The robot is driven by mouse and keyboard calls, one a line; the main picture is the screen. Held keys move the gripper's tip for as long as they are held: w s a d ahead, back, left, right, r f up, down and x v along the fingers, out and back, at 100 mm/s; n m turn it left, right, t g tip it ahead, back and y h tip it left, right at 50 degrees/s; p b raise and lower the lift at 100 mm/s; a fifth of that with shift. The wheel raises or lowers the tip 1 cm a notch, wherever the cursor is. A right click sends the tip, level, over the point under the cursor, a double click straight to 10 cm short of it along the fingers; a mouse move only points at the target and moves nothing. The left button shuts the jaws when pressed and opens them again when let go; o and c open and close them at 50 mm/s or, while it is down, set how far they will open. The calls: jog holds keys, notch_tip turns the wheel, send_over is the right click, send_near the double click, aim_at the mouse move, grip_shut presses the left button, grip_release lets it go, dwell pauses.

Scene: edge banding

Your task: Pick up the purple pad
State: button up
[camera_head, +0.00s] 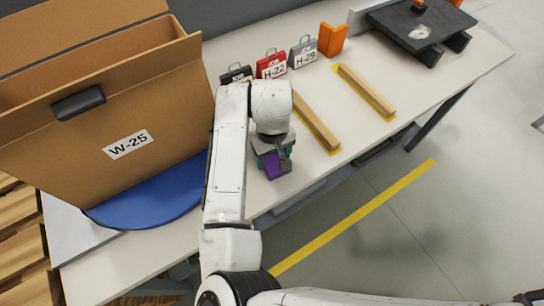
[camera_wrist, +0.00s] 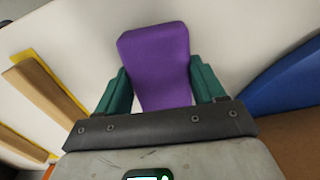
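The purple pad (camera_wrist: 157,62) is a block with rounded corners. In the wrist view it sits between the two teal fingers of my gripper (camera_wrist: 158,88), which meet its left and right sides with no clear gap. In the head view the purple pad (camera_head: 272,166) shows below my gripper (camera_head: 271,163), near the table's front edge. My gripper appears shut on it. The pad's far side is hidden, and I cannot tell whether it touches the tabletop.
The white table (camera_head: 430,105) carries wooden strips (camera_head: 316,122) on yellow marks to the right. Small cases, including a red H-22 case (camera_head: 271,65), stand behind. A large cardboard box (camera_head: 110,110) labelled W-25 and a blue disc (camera_head: 150,200) are left.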

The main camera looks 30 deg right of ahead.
jog(key=c, duration=0.5)
jog(key=shift+o, duration=0.2)
jog(key=shift+r, duration=0.15)
jog(key=shift+r, duration=0.6)
jog(key=s+r, duration=1.1)
jog(key=s, duration=0.3)
jog(key=shift+r+b, duration=0.25)
jog(key=shift+b, duration=0.1)
